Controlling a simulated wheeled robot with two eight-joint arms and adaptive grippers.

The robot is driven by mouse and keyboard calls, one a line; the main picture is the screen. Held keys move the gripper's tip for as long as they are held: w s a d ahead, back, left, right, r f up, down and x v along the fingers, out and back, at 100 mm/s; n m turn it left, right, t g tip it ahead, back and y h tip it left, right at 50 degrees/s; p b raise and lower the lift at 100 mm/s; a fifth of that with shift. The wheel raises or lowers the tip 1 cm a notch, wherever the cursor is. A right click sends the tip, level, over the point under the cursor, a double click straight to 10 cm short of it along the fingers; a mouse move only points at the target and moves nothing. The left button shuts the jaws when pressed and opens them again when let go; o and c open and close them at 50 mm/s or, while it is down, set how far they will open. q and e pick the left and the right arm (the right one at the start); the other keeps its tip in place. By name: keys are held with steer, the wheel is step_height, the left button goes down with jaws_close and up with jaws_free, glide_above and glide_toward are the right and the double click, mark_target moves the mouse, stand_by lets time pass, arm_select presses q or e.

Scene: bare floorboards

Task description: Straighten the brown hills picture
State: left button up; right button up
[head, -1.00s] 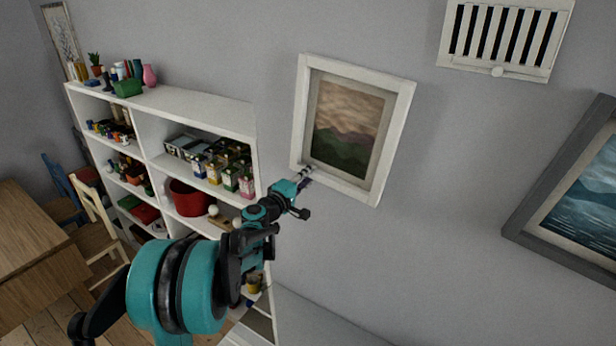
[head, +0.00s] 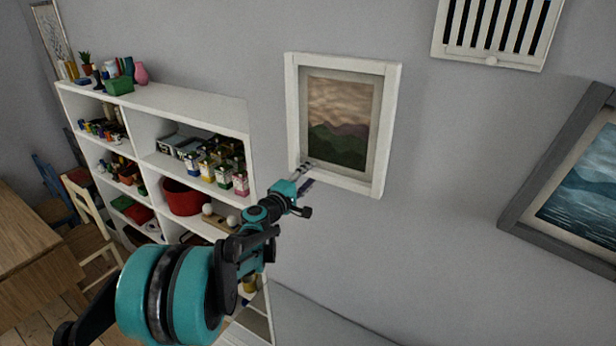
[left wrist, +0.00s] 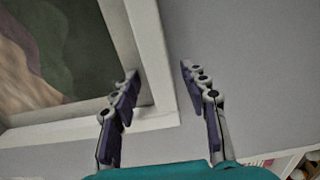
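The brown hills picture (head: 338,122) hangs on the grey wall in a white frame (head: 390,130), right of the shelf. It looks close to level with the vent; a small tilt is hard to rule out. My left gripper (head: 304,176) is at the frame's lower left corner. In the left wrist view my open left gripper (left wrist: 160,72) has one finger over the picture side and the other over bare wall. The white frame's side bar (left wrist: 148,50) passes between them. Whether a finger touches it I cannot tell. My right gripper is out of view.
A white shelf (head: 190,104) with jars and boxes stands left of the picture. A white vent (head: 490,60) is at the upper right. A tilted grey-framed sea picture (head: 545,165) hangs at the right. The wall between the pictures is bare.

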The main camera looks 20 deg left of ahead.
arm_select(q)
steer(key=s+a, duration=0.1)
steer(key=s, duration=1.1)
steer(key=shift+a, duration=0.35)
steer(key=shift+w, duration=0.1)
steer(key=s+d+f+m+g+h+b, duration=0.1)
steer(key=s+d+f+m+g+b, duration=0.3)
steer(key=d+f+b, duration=0.55)
steer(key=s+d+f+m+g+h+b, duration=0.15)
steer(key=s+d+f+m+b, duration=0.45)
steer(key=f, duration=0.7)
steer(key=s+f+m+g+y+b, duration=0.2)
steer(key=s+f+m+b, duration=0.1)
steer(key=s+f+b, duration=0.4)
steer(key=s+d+f+m+g+y+b, duration=0.1)
steer(key=s+f+m+g+y+b, duration=0.2)
steer(key=s+f+b, duration=0.5)
step_height(320, 180, down, 6)
steer(key=shift+s+f, duration=0.25)
steer(key=shift+s, duration=0.6)
